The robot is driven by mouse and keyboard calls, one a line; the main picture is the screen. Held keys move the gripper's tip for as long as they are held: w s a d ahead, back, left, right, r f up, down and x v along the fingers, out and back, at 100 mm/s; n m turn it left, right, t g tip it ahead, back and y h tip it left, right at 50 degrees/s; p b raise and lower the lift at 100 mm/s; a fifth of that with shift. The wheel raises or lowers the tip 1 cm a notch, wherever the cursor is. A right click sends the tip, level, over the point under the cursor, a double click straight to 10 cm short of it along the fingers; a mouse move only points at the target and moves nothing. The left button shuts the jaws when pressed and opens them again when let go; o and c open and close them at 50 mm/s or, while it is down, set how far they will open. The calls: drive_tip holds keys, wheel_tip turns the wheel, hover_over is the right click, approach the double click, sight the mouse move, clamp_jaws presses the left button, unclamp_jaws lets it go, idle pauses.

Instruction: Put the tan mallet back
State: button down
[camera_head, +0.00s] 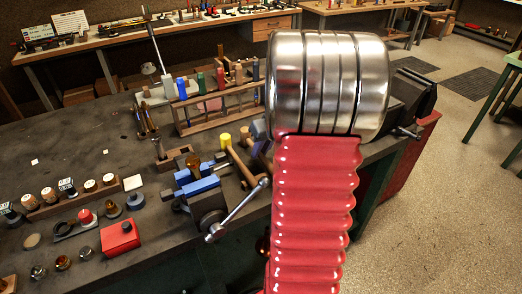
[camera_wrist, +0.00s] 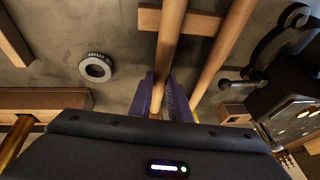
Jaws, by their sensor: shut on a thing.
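In the wrist view, my gripper (camera_wrist: 164,92) has its two purple fingers shut on a tan wooden handle (camera_wrist: 171,38), taken as that of the tan mallet. The mallet's head is not visible there. A second wooden handle (camera_wrist: 226,52) runs close to the right of the held one, over a small wooden bar (camera_wrist: 200,22). In the head view, my arm hides most of the gripper. A yellow-headed mallet (camera_head: 226,139) and a wooden handle (camera_head: 241,167) show just left of my arm.
A blue vise (camera_head: 198,187) with a long bar handle is on the dark bench (camera_head: 75,165). A wooden rack (camera_head: 215,108) with coloured items stands behind. A red box (camera_head: 120,238) sits at front left.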

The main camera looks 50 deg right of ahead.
drive_tip(key=c, duration=1.7)
unclamp_jaws()
drive_tip(key=shift+o, duration=0.2)
drive_tip(key=v, duration=1.2)
